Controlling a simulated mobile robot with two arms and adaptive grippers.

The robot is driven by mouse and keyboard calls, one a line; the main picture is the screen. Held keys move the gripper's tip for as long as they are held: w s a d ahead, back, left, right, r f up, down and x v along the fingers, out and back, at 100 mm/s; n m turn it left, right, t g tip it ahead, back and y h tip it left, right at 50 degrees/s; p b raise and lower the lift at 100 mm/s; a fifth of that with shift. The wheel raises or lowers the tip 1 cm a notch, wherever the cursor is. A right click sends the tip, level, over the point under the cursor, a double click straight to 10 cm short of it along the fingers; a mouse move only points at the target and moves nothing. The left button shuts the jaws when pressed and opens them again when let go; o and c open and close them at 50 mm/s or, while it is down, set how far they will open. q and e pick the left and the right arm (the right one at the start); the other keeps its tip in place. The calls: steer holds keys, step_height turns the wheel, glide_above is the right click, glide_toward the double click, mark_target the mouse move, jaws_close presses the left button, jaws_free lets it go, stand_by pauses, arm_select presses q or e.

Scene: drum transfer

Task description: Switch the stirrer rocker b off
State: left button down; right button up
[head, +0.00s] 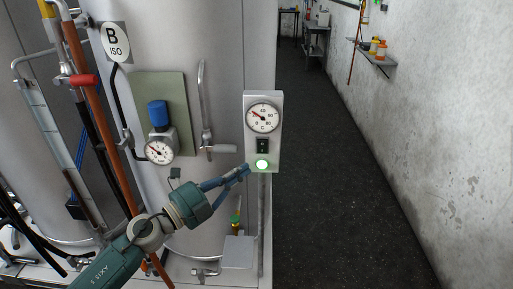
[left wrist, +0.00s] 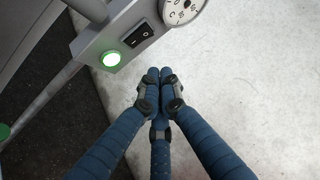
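The stirrer rocker b (head: 262,146) is a small black switch on a light grey panel (head: 275,110) beside the drum marked B. In the left wrist view the rocker (left wrist: 139,34) shows white marks on its two halves; I cannot tell which half is pressed in. A round lamp (head: 262,164) below it glows green, also in the left wrist view (left wrist: 111,58). My left gripper (head: 245,171) is just left of the lamp, below the rocker. Its blue fingers (left wrist: 158,75) come together at the tips with nothing between them, apart from the rocker. My right gripper is not in view.
A dial (head: 263,117) sits above the rocker. Left of the panel are a lever valve (head: 212,147), a gauge (head: 159,151) and the steel drum B (head: 225,60). A dark floor aisle (head: 330,180) lies open to the right, up to a pale wall (head: 440,130).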

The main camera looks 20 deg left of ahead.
mark_target(267, 142)
arm_select(q)
steer(key=shift+w+d+r+p, duration=0.2)
steer(key=shift+w+d+p, duration=0.1)
steer(key=shift+w, duration=1.15)
steer(key=shift+w+d+r+p, duration=0.15)
steer(key=shift+w+d+p, duration=0.1)
steer(key=shift+w, duration=1.2)
steer(key=shift+w+d+r+p, duration=0.2)
steer(key=shift+w+d, duration=0.1)
steer(key=shift+w, duration=1.15)
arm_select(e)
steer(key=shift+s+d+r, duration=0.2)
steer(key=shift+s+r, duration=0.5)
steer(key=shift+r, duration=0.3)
arm_select(q)
steer(key=shift+w+a+r+p, duration=0.2)
steer(key=shift+w+r+p, duration=0.2)
steer(key=shift+r+p, duration=0.1)
steer(key=shift+f, duration=0.2)
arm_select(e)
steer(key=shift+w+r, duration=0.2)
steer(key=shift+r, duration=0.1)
arm_select(q)
steer(key=shift+s, duration=0.15)
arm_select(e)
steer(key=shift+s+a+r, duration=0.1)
